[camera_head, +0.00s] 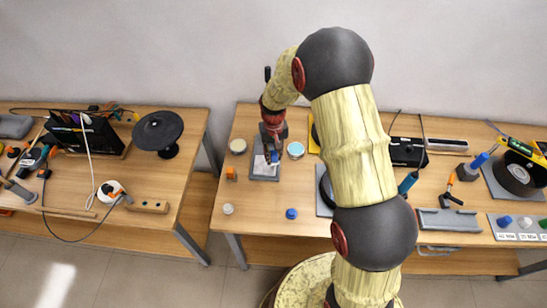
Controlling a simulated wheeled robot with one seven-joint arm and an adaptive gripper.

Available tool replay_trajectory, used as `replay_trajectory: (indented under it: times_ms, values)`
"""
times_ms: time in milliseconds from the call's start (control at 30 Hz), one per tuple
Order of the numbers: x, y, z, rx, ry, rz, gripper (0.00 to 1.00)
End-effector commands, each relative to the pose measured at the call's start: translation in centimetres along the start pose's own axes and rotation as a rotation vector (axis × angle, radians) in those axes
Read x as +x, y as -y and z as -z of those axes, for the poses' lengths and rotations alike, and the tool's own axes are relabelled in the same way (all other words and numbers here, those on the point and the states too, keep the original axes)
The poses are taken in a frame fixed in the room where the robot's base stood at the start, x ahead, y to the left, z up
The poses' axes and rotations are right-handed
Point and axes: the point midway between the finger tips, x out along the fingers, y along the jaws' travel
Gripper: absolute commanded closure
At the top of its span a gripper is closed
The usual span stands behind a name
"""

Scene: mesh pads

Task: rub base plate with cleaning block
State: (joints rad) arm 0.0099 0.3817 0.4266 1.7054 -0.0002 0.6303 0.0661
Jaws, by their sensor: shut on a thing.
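The base plate (264,177) is a small grey slab lying on the near table, left of the middle of the picture. Its upper part looks pale, and my gripper hides some of it. My gripper (272,149) points down over the plate and is shut on the cleaning block (274,157), a small blue piece at its fingertips. The block is over the plate's right part. At this size I cannot tell whether it touches the plate.
Round tins (296,149) and (238,146) flank the plate. A blue cap (291,213), a white knob (228,209) and an orange piece (231,174) lie around it. My arm covers the table's middle. A gap separates the left table (184,190).

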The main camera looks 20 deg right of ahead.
Motion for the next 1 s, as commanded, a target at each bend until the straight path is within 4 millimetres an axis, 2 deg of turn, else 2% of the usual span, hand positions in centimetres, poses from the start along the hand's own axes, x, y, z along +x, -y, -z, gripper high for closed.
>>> replay_trajectory:
  times_ms: [100, 500, 1000]
  values:
    - [-1.4, -0.1, 0.2, 0.001, -0.003, 0.0, 1.0]
    - [-4.7, -0.1, 0.5, 0.0, -0.003, 0.0, 1.0]
    - [-4.8, -0.1, 0.5, 0.0, -0.002, 0.0, 1.0]
